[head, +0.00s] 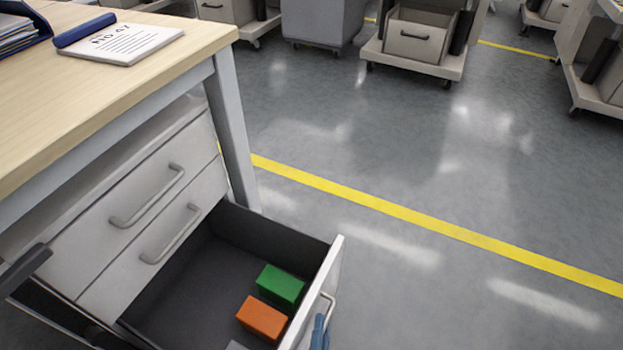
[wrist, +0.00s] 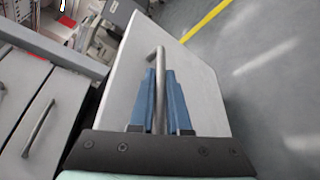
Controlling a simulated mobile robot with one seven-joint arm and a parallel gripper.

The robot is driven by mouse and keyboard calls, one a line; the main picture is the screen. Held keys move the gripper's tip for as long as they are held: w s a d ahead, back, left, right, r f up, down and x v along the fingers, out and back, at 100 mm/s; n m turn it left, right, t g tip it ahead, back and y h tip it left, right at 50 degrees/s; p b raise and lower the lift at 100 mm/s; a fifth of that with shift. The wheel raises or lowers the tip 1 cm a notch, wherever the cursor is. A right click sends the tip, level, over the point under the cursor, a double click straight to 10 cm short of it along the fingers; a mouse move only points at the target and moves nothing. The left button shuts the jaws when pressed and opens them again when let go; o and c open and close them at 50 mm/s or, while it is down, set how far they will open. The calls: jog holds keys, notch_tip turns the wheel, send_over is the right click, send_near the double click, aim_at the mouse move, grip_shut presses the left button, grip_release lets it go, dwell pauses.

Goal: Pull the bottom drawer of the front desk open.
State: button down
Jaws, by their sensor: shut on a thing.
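The front desk (head: 130,60) stands at the left with a drawer unit under its top. The bottom drawer (head: 326,275) is pulled well out, and its dark inside shows a green block (head: 280,286), an orange block (head: 262,318) and part of a grey thing at the lower edge. The two drawers above are closed. My gripper (head: 319,335) is at the bottom drawer's front, only its blue fingertips showing in the head view. In the wrist view the blue fingers (wrist: 160,98) are shut on the bar handle (wrist: 157,62) of the bottom drawer, one finger on each side.
On the desk top lie a notepad with a blue roll (head: 120,42) and a binder (head: 18,30). A yellow floor line (head: 420,220) crosses beyond the drawer. Trolleys with bins (head: 412,45) stand at the back. The floor right of the drawer is clear.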

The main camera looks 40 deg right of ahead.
jog(key=shift+a, duration=0.1)
jog(key=c, duration=1.2)
grip_release()
jog(key=shift+o, duration=0.2)
jog(key=shift+s, duration=0.1)
jog(key=p+v, duration=0.4)
jog(key=v, duration=0.9)
jog(key=shift+p, duration=0.35)
